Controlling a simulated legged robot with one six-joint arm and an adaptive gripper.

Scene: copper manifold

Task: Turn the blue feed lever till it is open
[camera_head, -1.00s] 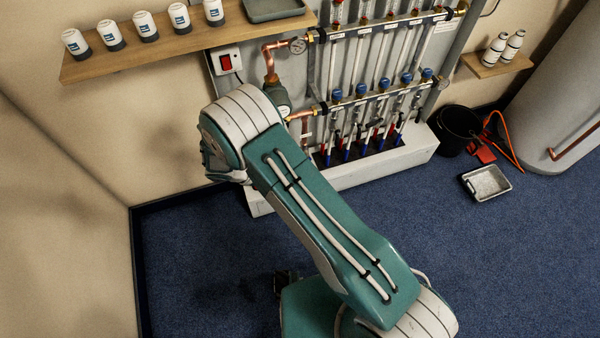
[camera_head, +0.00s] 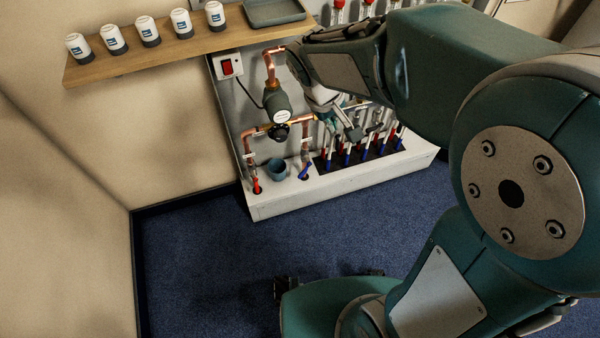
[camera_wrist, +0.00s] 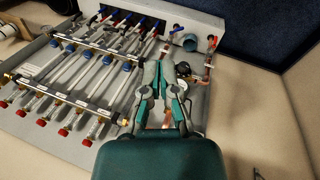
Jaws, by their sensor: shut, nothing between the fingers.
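The blue feed lever (camera_head: 305,172) sits at the foot of a copper pipe, on the white ledge under the manifold. In the head view it lies slanted, at an angle to the upright pipe. It also shows small in the wrist view (camera_wrist: 177,28), near the top. My gripper (camera_head: 352,134) is shut and empty. It is above and to the right of the lever, in front of the manifold and apart from the lever. In the wrist view my gripper (camera_wrist: 165,68) points up the picture toward the pipes, with the lever beyond its fingertips.
A red lever (camera_head: 256,186) and a blue-grey cup (camera_head: 277,168) are left of the blue lever. Several red and blue pipe ends (camera_head: 365,152) stand close on its right. A pump (camera_head: 280,108) and copper pipes are above. A wooden shelf (camera_head: 180,45) holds several bottles.

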